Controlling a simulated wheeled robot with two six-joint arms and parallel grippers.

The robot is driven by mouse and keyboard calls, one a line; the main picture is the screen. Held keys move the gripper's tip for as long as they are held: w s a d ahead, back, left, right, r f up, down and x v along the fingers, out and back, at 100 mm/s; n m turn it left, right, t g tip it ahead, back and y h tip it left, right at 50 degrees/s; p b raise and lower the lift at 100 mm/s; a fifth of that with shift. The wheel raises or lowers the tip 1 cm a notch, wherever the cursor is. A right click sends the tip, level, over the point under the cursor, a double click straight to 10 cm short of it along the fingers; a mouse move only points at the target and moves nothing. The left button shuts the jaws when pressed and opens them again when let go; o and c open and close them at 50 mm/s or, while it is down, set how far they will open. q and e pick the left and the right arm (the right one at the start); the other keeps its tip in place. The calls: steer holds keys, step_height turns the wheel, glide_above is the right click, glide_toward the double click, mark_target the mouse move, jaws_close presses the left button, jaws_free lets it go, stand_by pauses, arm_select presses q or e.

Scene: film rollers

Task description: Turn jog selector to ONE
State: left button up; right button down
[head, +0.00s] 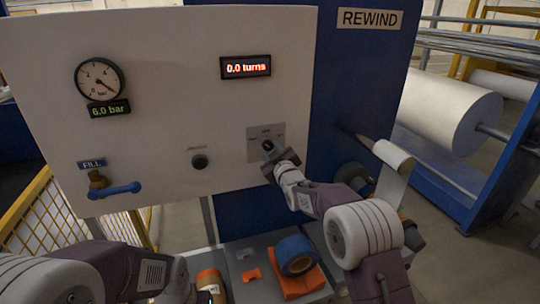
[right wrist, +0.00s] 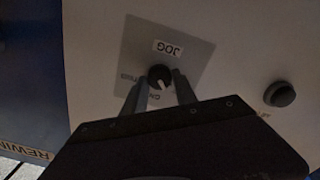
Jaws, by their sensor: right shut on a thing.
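The jog selector is a small black knob (right wrist: 158,72) on a grey plate (right wrist: 192,50) labelled JOG in the right wrist view. A white pointer mark shows on the knob's lower side, toward my gripper; the small position labels are too blurred to read surely. In the head view the grey plate (head: 279,133) is at the right part of the white panel. My right gripper (right wrist: 160,88) is shut on the knob, one finger on each side. In the head view the gripper (head: 270,153) covers much of the knob. My left arm shows at lower left, its fingers not visible.
The panel (head: 200,60) carries a gauge (head: 100,78), a turns display (head: 246,67), a black button (head: 200,161) and a blue-handled FILL valve (head: 120,189). Below are a blue tape roll (head: 295,254) and orange pieces. A large white roll (head: 450,110) stands right.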

steer(key=m+b, duration=0.1)
steer(key=m, duration=0.1)
steer(key=m+b, duration=0.1)
steer(key=m, duration=0.1)
steer(key=shift+f+m+b, duration=0.2)
steer(key=shift+m+b, duration=0.7)
steer(key=shift+m, duration=1.3)
steer(key=c, duration=1)
jaws_free()
steer(key=shift+d+r, duration=0.1)
